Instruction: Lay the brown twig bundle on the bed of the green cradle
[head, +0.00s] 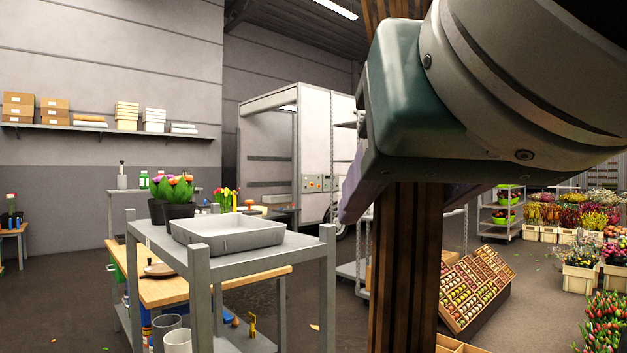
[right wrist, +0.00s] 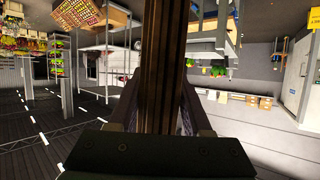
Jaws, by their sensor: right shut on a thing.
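The brown twig bundle (head: 405,270) stands upright, close to the head camera, right of the picture's middle. It runs from the top edge to the bottom edge. My right gripper (head: 408,195) is shut on it, with the hand covering part of its upper length. In the right wrist view the bundle (right wrist: 160,50) runs up between the two fingers of the gripper (right wrist: 160,105). I cannot make out the green cradle in either view. My left gripper is not in view.
A grey cart (head: 275,258) with a grey tray (head: 228,246) on top stands left of the bundle. Dark pots of tulips (head: 175,208) are behind the tray. A wooden bench (head: 165,292) is beyond. A sloped crate display (head: 478,290) and flower boxes (head: 580,280) stand right, with open floor between.

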